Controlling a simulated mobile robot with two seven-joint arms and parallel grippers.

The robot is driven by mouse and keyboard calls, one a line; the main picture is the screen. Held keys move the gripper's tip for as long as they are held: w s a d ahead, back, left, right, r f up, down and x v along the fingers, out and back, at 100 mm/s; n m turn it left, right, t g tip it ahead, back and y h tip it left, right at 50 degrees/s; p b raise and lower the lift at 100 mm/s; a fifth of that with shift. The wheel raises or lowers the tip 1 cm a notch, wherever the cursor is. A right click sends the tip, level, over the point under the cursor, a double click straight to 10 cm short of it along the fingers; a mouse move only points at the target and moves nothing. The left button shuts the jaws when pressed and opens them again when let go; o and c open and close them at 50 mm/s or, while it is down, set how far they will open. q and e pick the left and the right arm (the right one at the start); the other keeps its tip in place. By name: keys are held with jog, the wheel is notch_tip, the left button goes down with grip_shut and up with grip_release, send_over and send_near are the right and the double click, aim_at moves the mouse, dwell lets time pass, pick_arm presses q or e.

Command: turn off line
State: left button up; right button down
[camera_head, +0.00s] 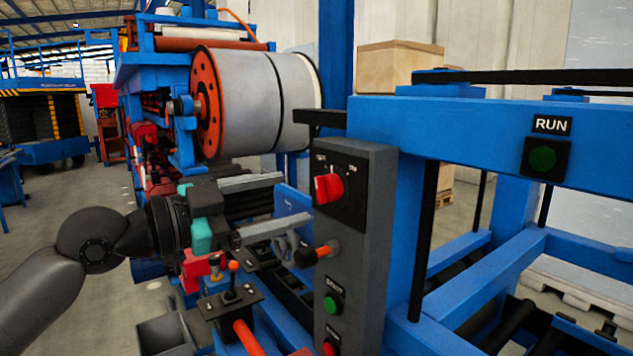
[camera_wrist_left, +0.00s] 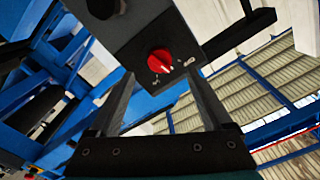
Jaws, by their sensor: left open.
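A red rotary knob (camera_head: 329,188) sits on a black plate on the upper front of a grey control box (camera_head: 369,250). Small white marks stand around the knob; I cannot read them surely. My left gripper (camera_head: 297,200) is open and empty, just left of the box, its fingers pointing at the knob and apart from it. In the left wrist view the knob (camera_wrist_left: 162,61) shows in the gap between the two fingers (camera_wrist_left: 162,85), beyond their tips. My right gripper is out of view.
Below the knob are an orange-and-black selector (camera_head: 315,254), a green button (camera_head: 331,304) and a red button (camera_head: 330,347). A green RUN lamp (camera_head: 542,160) is on the blue frame (camera_head: 450,130). A joystick box (camera_head: 232,297) stands below my gripper. A large roll (camera_head: 250,100) is behind.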

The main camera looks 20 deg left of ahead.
aim_at(317, 192)
pick_arm(q)
jog(key=p+x, duration=0.2)
jog(key=x, duration=0.3)
jog(key=shift+w+d+r, duration=0.1)
jog(key=shift+d, duration=0.05)
jog(key=shift+w+d, duration=0.4)
jog(key=shift+w, duration=0.1)
grip_shut()
